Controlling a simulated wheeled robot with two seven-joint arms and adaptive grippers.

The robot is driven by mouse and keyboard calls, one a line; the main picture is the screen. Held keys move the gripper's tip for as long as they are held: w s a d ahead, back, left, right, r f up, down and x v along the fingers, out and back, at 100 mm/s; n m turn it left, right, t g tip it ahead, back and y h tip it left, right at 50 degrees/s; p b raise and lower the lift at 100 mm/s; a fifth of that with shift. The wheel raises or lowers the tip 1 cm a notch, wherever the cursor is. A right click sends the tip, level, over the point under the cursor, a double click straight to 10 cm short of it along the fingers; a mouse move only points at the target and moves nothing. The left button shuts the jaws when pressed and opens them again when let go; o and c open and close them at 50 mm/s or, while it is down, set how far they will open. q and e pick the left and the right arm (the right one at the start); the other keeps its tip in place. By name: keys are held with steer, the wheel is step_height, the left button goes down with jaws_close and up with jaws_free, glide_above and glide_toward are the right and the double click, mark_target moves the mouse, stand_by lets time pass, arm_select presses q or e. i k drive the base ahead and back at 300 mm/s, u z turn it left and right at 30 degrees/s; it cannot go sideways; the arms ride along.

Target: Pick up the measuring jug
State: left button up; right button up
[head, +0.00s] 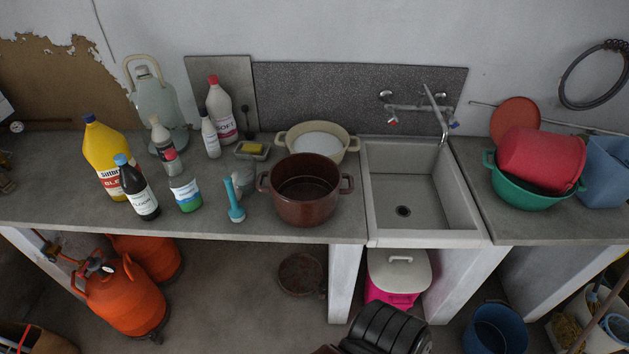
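I cannot clearly make out a measuring jug. A small greyish, see-through vessel (243,180) stands on the counter behind the blue-handled brush, partly hidden by it; I cannot tell if it is a jug. A blue plastic container (606,172) stands at the far right beside the red tub, cut by the picture's edge; I cannot tell what it is. A large glass demijohn (153,98) with a pale handle stands at the back left. Neither of my grippers is in view.
Bottles, including a yellow one (106,158) and a dark one (137,190), crowd the left counter. A brown pot (306,190) stands left of the empty sink (403,190). A red tub (540,158) sits in a green basin (524,194). Orange gas cylinders (125,295) stand below.

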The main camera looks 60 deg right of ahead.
mark_target(241, 165)
steer(key=z, duration=0.75)
steer(key=i, duration=1)
steer(key=z, duration=1.05)
